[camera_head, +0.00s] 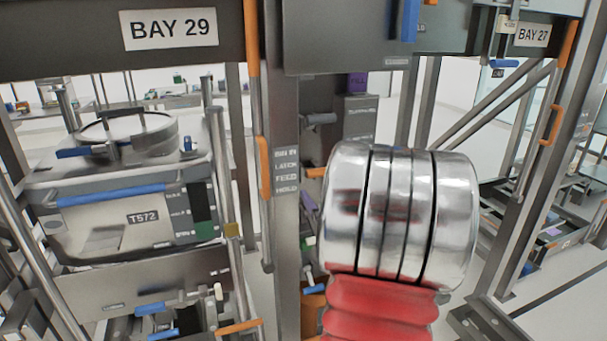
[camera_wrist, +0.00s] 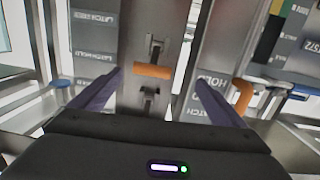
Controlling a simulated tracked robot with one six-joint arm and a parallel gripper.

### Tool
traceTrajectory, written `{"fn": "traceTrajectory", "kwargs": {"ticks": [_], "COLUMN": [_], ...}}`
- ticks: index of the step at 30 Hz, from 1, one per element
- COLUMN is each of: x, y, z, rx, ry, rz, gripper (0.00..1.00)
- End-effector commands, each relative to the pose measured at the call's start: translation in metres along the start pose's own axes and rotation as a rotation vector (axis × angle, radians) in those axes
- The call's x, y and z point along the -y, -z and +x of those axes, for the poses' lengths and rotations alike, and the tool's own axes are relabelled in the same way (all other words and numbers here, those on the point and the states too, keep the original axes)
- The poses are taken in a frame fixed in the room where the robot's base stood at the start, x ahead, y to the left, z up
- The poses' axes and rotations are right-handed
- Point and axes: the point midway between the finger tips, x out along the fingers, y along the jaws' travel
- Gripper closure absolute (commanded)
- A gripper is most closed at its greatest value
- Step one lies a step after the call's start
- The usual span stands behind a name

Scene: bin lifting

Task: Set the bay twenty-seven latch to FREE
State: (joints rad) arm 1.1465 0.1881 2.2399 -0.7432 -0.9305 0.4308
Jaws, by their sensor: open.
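The BAY 27 sign (camera_head: 531,35) is at the top right of the head view. In the wrist view, an orange latch handle (camera_wrist: 152,71) lies crosswise on a grey metal plate. Beside it are a LATCH FREE label (camera_wrist: 95,18) and a LATCH HOLD label (camera_wrist: 93,54), both upside down. The handle is nearer the LATCH HOLD label's level. I cannot tell its bay from this view. My gripper (camera_wrist: 158,77) is open, a finger on each side of the handle, with no clear contact. My arm hides the gripper in the head view.
The BAY 29 sign (camera_head: 170,29) hangs at the upper left, above a grey bin (camera_head: 120,235) marked T572. A grey post (camera_head: 287,120) with labels stands left of my arm. Another orange handle (camera_head: 550,125) is on the right frame. A second orange piece (camera_wrist: 243,96) is right of my gripper.

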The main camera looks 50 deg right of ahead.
Motion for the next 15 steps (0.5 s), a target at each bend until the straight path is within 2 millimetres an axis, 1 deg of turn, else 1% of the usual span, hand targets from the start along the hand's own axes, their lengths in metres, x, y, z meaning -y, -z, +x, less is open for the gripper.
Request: {"fn": "traceTrajectory", "kwargs": {"ticks": [1,4,15], "x": [-0.009,-0.017,-0.019], "y": [-0.003,-0.003,-0.002], "z": [-0.002,-0.004,-0.006], "rx": [-0.019,-0.051,-0.067], "ry": [0.006,0.023,0.034], "rz": [0.009,0.022,0.028], "gripper": [0.05,0.05,0.05]}}
